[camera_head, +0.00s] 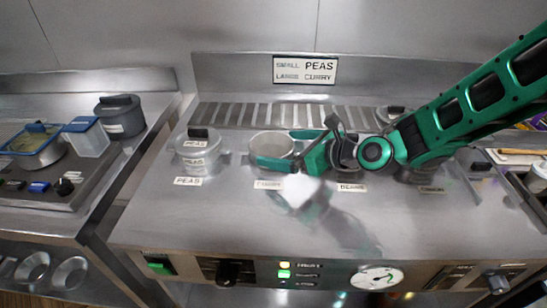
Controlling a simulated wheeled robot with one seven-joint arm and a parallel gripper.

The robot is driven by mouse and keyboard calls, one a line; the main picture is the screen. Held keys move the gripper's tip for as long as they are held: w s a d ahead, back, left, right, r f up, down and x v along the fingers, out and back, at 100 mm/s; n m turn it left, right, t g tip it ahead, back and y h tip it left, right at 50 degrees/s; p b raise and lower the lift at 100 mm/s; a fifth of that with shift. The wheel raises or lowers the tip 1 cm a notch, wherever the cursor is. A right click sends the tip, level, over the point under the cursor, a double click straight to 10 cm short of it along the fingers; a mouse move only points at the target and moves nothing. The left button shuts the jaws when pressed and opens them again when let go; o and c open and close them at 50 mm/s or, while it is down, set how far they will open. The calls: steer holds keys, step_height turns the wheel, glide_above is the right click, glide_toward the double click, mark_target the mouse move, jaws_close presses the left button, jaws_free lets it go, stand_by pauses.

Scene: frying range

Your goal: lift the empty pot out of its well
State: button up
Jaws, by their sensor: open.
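An open, lidless pot (271,143) with a pale, empty-looking inside sits in the second well from the left, behind a label (268,184) too blurred to read surely. My gripper (283,149) comes in from the right and is open at this pot's right side. One green finger lies across the front of the pot, the other is near its back right rim. I cannot tell whether either finger touches the pot. The gripper hides the pot's right side.
A lidded pot (202,150) labelled PEAS stands to the left. Another pot (347,152) labelled BEANS is close on the right, partly behind my arm. More lidded pots are behind the arm. A slotted grille (240,116) runs behind, a sign (304,70) above it.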

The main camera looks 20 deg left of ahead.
mark_target(275, 146)
steer(key=shift+x, duration=1.75)
steer(key=shift+w+d, duration=0.1)
steer(key=c, duration=0.9)
steer(key=shift+r, duration=0.1)
steer(key=shift+c, duration=0.2)
